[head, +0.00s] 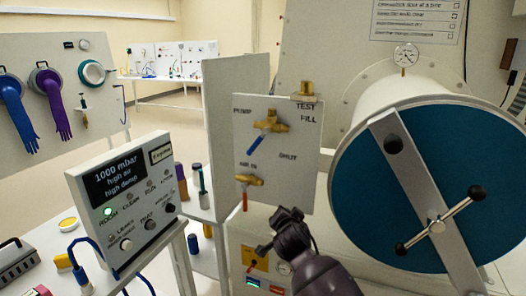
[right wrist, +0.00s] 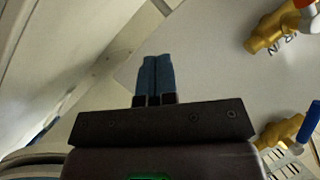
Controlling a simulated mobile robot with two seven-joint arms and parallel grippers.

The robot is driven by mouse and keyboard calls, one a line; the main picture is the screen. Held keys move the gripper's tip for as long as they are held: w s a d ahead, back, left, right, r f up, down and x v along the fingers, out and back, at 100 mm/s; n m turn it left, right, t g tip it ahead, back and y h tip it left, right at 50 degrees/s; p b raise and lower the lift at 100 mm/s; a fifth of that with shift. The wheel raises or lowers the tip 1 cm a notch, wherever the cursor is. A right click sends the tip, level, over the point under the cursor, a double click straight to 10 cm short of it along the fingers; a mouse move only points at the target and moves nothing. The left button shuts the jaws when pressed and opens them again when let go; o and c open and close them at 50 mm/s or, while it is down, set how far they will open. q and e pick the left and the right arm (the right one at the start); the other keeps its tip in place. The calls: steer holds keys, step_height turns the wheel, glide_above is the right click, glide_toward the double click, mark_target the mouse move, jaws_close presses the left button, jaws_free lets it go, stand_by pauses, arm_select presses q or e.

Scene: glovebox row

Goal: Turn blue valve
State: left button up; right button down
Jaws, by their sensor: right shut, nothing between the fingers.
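The blue valve (head: 268,128) is a brass valve on a pale upright panel (head: 295,180), between the labels PUMP and FILL. Its blue lever (head: 262,145) slants down to the left. In the right wrist view the blue lever (right wrist: 311,124) shows at the right edge, beside its brass body (right wrist: 277,133). My right gripper (right wrist: 157,62) is shut and empty, its two blue fingers together, apart from the valve. In the head view my dark right arm ends below the panel, and its fingers cannot be made out. My left gripper is out of view.
A second brass valve (head: 246,180) with an orange-red lever hangs below the blue one. A large round blue door (head: 385,190) with a crossbar handle stands at right. A control box (head: 120,200) reading 1000 mbar stands at left. Gloves hang on the left panel (head: 60,140).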

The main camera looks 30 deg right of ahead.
steer(key=t+y, duration=0.1)
steer(key=y, duration=0.1)
steer(key=m+t+y+p, duration=0.1)
steer(key=m+t+y, duration=0.4)
steer(key=m+t, duration=0.45)
glide_toward(258, 142)
steer(key=s+d+f, duration=0.2)
steer(key=d+f, duration=0.1)
steer(key=f, duration=0.4)
steer(key=shift+n+t, duration=0.25)
steer(key=shift+t, duration=0.2)
steer(key=p+x, duration=0.1)
steer(key=x, duration=0.3)
steer(key=a+p+x, duration=0.1)
steer(key=x, duration=0.3)
steer(key=a+r+p+x, duration=0.1)
steer(key=x, duration=0.3)
steer(key=shift+s+a, duration=0.1)
steer(key=shift+a, duration=0.05)
